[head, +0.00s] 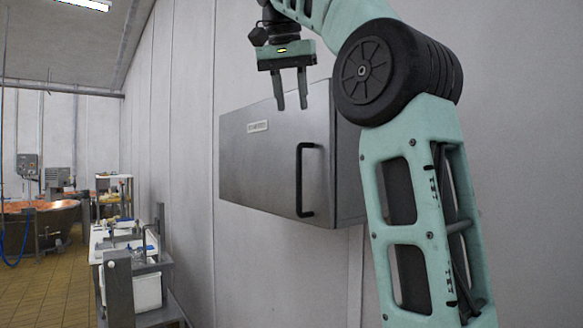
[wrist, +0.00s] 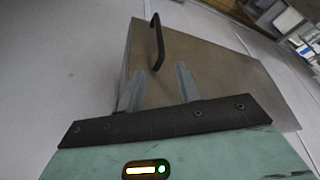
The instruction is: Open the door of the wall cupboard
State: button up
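The wall cupboard (head: 255,165) is a grey metal box on the pale wall, in the middle of the head view. Its door is shut and carries a small label and a black vertical bar handle (head: 300,180) near its right edge. My gripper (head: 292,106) is open and empty, pointing down, above the handle in the head view and apart from it. In the wrist view the cupboard door (wrist: 215,85) lies beyond my open fingers (wrist: 157,82), and the black handle (wrist: 158,42) stands just past the fingertips.
A work table (head: 120,240) with containers and equipment stands along the wall at the left. A copper vat (head: 40,222) is farther back. The tiled floor (head: 60,280) is open at the lower left. My arm covers the cupboard's right side.

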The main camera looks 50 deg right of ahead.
aim_at(298, 158)
jog(key=x, duration=1.5)
jog(key=shift+f, duration=0.15)
grip_shut()
